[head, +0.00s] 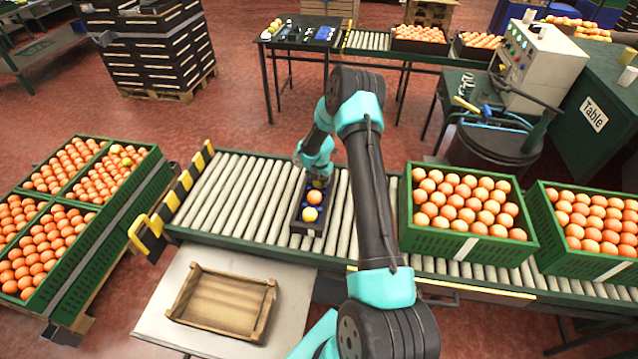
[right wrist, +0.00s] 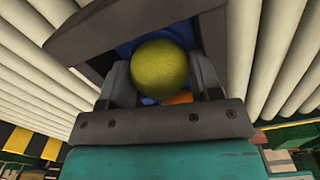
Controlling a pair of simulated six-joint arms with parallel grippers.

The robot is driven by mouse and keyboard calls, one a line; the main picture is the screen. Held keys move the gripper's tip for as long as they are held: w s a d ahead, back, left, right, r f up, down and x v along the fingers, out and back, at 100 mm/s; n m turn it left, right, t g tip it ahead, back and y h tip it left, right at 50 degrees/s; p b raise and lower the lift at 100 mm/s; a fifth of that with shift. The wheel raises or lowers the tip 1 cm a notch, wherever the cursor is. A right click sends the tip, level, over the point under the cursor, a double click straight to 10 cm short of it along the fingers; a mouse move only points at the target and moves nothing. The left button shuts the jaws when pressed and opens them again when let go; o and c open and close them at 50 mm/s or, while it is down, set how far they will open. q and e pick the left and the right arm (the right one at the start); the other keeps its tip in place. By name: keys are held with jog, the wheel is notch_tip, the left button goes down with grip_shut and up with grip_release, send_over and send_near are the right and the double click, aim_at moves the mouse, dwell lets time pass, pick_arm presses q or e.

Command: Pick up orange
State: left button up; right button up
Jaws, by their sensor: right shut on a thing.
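My right gripper (head: 317,181) reaches down over the far end of a small dark tray (head: 297,225) on the roller conveyor. In the right wrist view its two fingers are shut on a round yellow-green fruit (right wrist: 160,72), which the gripper mostly hides in the head view. An orange (head: 315,197) and a yellowish fruit (head: 310,214) lie in the tray, nearer the camera. A bit of orange (right wrist: 178,98) shows behind the held fruit in the right wrist view. I cannot tell whether the held fruit is clear of the tray floor. My left gripper is not in view.
An empty wooden crate (head: 177,306) sits on a pale table (head: 150,325) in front of the conveyor (head: 238,190). Green crates of oranges stand at the left (head: 85,250) and on the conveyor at the right (head: 450,237). The rollers left of the tray are clear.

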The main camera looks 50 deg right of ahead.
jog(key=shift+s+a+f, duration=0.25)
jog(key=shift+s+f, duration=0.05)
jog(key=shift+f, duration=0.15)
jog(key=r, duration=1)
jog(key=shift+w+d+r, duration=0.15)
jog(key=shift+w, duration=0.1)
